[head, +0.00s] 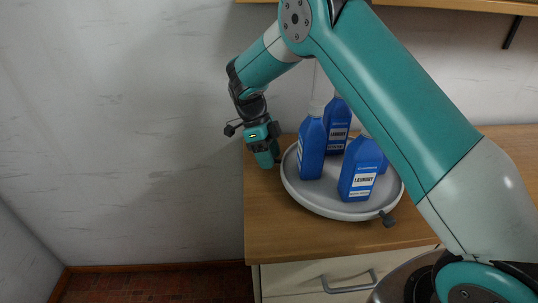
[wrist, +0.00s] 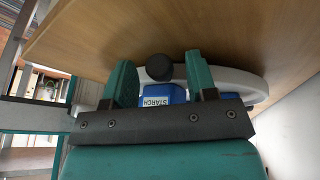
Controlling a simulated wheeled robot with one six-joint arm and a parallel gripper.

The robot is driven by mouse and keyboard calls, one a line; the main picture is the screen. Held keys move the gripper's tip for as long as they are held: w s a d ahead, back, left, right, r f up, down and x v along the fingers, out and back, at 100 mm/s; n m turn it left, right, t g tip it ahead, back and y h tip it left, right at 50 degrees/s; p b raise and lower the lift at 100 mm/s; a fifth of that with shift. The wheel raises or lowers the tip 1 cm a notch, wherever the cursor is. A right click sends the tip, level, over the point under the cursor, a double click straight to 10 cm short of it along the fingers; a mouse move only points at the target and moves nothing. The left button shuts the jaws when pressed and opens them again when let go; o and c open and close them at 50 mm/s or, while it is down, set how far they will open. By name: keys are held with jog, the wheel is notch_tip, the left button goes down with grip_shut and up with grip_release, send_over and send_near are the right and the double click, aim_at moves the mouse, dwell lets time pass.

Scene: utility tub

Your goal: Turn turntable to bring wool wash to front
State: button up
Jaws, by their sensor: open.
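The turntable (head: 330,206) is a round light-grey tray on the wooden counter, carrying several blue bottles. The front bottle (head: 359,170) has a label reading LAUNDRY; other labels are too small to read surely, and I cannot pick out the wool wash. My arm hides part of the right side. My gripper (head: 267,160) is at the turntable's left edge, pointing down. In the wrist view my gripper (wrist: 160,84) is open, with a dark round knob (wrist: 159,67) showing between its fingers, near the tray's rim (wrist: 235,82). A blue bottle labelled STARCH (wrist: 163,95) shows behind.
A second dark knob (head: 388,218) sticks out from the turntable's front right rim. The wooden counter (head: 290,233) is bare in front of the tray. A drawer with a grey handle (head: 349,284) is below. The wall (head: 150,120) stands close behind my gripper.

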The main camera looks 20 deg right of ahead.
jog(key=p+v, duration=0.1)
jog(key=v, duration=0.6)
jog(key=shift+r, duration=0.25)
jog(key=shift+w+a, duration=0.1)
